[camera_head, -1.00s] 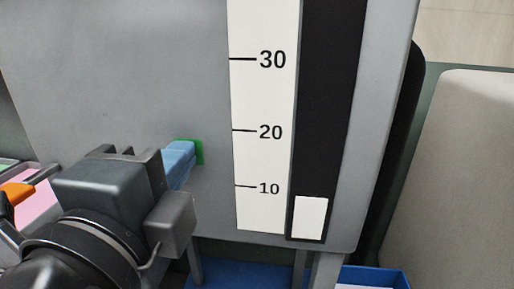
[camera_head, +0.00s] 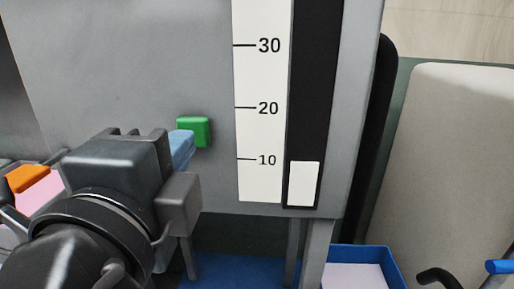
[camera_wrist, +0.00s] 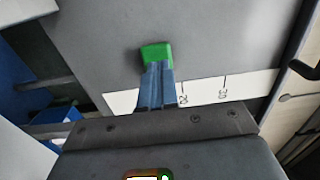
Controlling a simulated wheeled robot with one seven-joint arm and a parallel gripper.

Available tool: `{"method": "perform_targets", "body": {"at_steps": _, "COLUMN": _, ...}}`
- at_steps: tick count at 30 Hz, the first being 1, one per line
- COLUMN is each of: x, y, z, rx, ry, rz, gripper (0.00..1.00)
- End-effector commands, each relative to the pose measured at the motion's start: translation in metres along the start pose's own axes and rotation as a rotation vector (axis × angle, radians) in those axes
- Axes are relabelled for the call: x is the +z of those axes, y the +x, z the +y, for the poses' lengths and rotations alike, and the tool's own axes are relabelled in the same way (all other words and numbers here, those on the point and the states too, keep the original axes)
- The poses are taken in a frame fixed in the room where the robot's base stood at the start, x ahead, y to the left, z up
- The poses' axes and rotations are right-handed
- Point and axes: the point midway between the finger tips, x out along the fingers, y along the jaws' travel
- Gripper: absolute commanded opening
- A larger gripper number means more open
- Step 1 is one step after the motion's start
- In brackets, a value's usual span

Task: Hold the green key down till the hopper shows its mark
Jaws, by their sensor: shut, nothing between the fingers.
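The green key (camera_head: 194,131) sits on the grey front of the hopper (camera_head: 120,60) and stands out from it. My gripper (camera_head: 181,146) is shut, its blue fingers overlapping the key's lower left edge in the head view. In the wrist view the fingertips (camera_wrist: 157,66) reach the lower edge of the green key (camera_wrist: 156,53); I cannot tell whether they touch it. The white scale (camera_head: 258,130) carries marks 10, 20 and 30. Beside it, the white fill (camera_head: 304,184) in the dark gauge column (camera_head: 312,80) tops out at about 10, slightly below.
A blue bin (camera_head: 393,272) with pale contents stands below right of the hopper. A pale rounded block (camera_head: 450,150) is at the right. An orange piece (camera_head: 28,179) lies at the far left on something pink. Hopper legs stand over a blue surface (camera_head: 240,262).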

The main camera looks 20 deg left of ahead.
Motion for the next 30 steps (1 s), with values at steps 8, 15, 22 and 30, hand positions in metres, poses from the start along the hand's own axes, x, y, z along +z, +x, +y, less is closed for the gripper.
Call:
{"method": "perform_targets", "body": {"at_steps": 8, "x": 0.001, "y": -0.031, "z": 0.002, "rx": -0.001, "ry": 0.001, "rz": -0.006, "gripper": 0.0}}
{"method": "perform_targets", "body": {"at_steps": 15, "x": 0.002, "y": -0.067, "z": 0.002, "rx": 0.0, "ry": 0.001, "rz": -0.008, "gripper": 0.0}}
{"method": "perform_targets", "body": {"at_steps": 22, "x": 0.002, "y": -0.095, "z": 0.001, "rx": 0.0, "ry": 0.001, "rz": -0.006, "gripper": 0.0}}
{"method": "perform_targets", "body": {"at_steps": 30, "x": 0.001, "y": -0.102, "z": 0.0, "rx": 0.001, "ry": 0.0, "rz": -0.004, "gripper": 0.0}}
